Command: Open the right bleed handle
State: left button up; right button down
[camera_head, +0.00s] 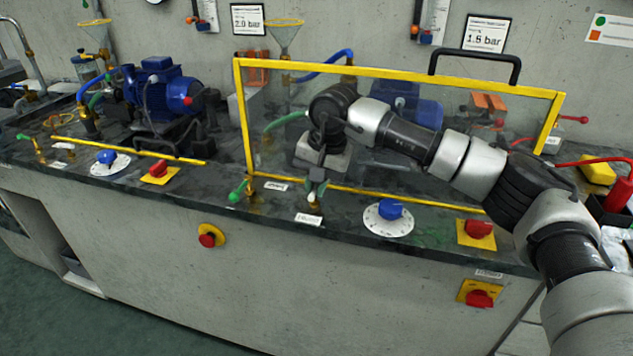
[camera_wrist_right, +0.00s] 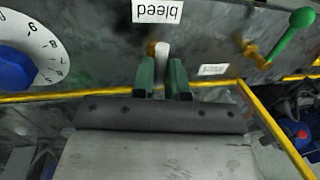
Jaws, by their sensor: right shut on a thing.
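My right gripper (camera_head: 317,190) reaches down over the bench edge and is shut on the right bleed handle (camera_wrist_right: 162,52). The handle shows as a pale grip between the two green fingertips (camera_wrist_right: 162,80) in the wrist view, with a brass body beside it. A white "bleed" label (camera_wrist_right: 157,11) lies just in front of it; it also shows in the head view (camera_head: 308,219). The fingers hide much of the handle in the head view. My left gripper is not in view.
A green-handled valve (camera_head: 238,191) is to the left. A blue dial knob (camera_head: 390,209) and red switch (camera_head: 478,229) are to the right.

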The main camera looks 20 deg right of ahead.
jog(key=shift+r, duration=0.1)
jog(key=c, duration=1.1)
grip_release()
jog(key=shift+c, duration=0.2)
jog(key=shift+d+r, duration=0.1)
jog(key=shift+r, duration=0.3)
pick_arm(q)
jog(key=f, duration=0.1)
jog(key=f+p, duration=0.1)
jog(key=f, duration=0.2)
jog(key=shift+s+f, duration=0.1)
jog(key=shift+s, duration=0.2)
pick_arm(e)
notch_tip(320, 180, up, 10)
jog(key=s+d, duration=0.1)
jog(key=shift+d+f, duration=0.15)
jog(key=shift+d, duration=0.15)
jog(key=shift+s, duration=0.1)
